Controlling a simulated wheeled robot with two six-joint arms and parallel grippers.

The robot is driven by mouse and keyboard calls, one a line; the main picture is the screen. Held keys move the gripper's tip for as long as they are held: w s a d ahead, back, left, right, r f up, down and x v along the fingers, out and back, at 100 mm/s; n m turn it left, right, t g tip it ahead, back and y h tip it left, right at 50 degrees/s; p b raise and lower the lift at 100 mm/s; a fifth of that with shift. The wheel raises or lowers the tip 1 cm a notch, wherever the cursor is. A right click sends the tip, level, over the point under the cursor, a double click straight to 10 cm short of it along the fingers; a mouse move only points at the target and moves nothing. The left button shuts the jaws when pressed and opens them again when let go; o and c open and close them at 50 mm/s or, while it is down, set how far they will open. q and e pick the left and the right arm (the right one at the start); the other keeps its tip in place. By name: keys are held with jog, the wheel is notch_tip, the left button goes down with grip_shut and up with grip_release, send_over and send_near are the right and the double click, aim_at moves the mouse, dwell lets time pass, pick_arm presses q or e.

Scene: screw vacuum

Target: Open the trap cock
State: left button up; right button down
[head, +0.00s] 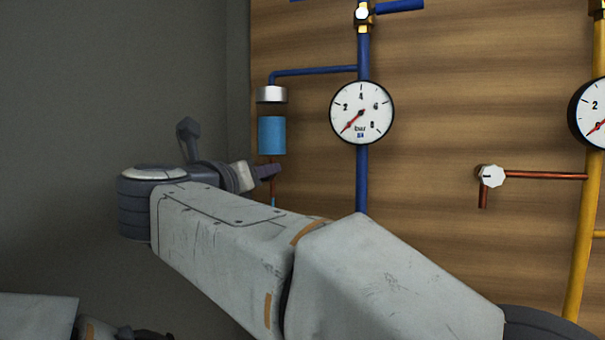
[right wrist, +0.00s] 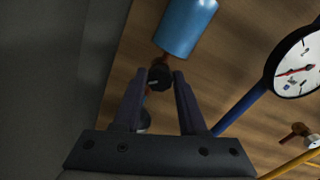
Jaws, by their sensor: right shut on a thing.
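A blue trap cylinder (head: 272,135) hangs on the wooden wall under a silver cap, and it shows from below in the right wrist view (right wrist: 186,27). A thin copper pipe leaves its bottom, with a small black round knob (right wrist: 160,77), which looks like the trap cock, on it. My right gripper (head: 268,172) is just below the cylinder. In the right wrist view its two dark fingers (right wrist: 161,82) stand either side of the knob, shut on it. In the head view the gripper hides the knob.
A pressure gauge (head: 362,113) on a blue pipe (head: 362,185) stands right of the trap. Farther right are a white valve knob (head: 491,176) on a copper pipe, a yellow pipe (head: 586,235) and a second gauge (head: 590,112). A bare grey wall (head: 110,90) lies left.

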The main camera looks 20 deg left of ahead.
jog(key=shift+c, duration=2.3)
grip_release()
jog(key=s+b, duration=0.4)
jog(key=s, duration=0.6)
jog(key=shift+s+a, duration=0.2)
jog(key=shift+s, duration=0.1)
